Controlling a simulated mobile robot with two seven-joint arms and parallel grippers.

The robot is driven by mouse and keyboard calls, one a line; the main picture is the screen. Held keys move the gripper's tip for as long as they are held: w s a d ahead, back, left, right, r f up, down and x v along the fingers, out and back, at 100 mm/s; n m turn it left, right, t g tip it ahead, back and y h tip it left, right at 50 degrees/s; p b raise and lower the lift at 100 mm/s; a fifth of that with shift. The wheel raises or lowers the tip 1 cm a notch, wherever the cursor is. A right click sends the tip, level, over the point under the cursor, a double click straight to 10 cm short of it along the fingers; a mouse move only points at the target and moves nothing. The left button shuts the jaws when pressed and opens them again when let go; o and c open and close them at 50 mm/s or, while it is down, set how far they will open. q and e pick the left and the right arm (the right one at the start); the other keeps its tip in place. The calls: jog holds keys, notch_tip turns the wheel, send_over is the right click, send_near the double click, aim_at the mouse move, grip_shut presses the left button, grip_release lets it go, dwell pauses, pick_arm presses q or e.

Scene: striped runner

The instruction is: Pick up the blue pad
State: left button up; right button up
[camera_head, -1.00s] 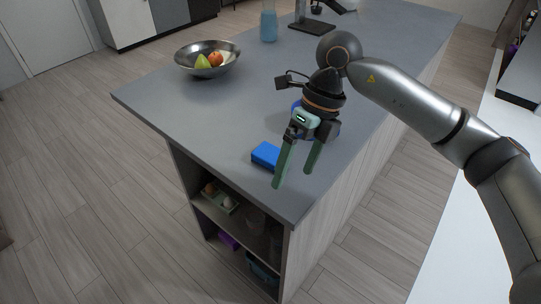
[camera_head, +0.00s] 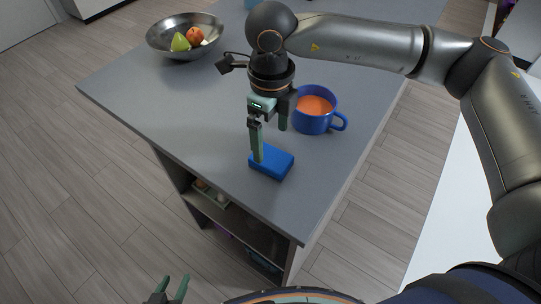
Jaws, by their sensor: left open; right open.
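The blue pad (camera_head: 273,165) lies flat near the front corner of the grey countertop. My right gripper (camera_head: 270,144) is open and points down at the pad's back left part. Its nearer finger overlaps the pad's left edge in the picture; I cannot tell whether it touches. Nothing is held between the fingers. My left gripper (camera_head: 172,288) shows only its fingers at the bottom edge, open and empty, low in front of the counter.
A blue mug (camera_head: 313,123) with orange contents stands just behind and right of the pad, close to the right gripper. A metal bowl (camera_head: 160,49) with fruit is at the back left. The countertop (camera_head: 150,95) is clear left of the pad. Open shelves (camera_head: 225,215) sit below.

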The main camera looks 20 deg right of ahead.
aim_at(271, 157)
jog(key=shift+f, duration=0.95)
jog(key=shift+w+d+f+p, duration=0.15)
jog(key=shift+f+p, duration=0.2)
jog(key=shift+f, duration=1)
jog(key=shift+w+a+f+p, duration=0.1)
jog(key=shift+f+p, duration=0.2)
jog(key=shift+f, duration=1.05)
jog(key=shift+c, duration=0.4)
jog(key=c, duration=1.2)
jog(key=shift+r, duration=0.1)
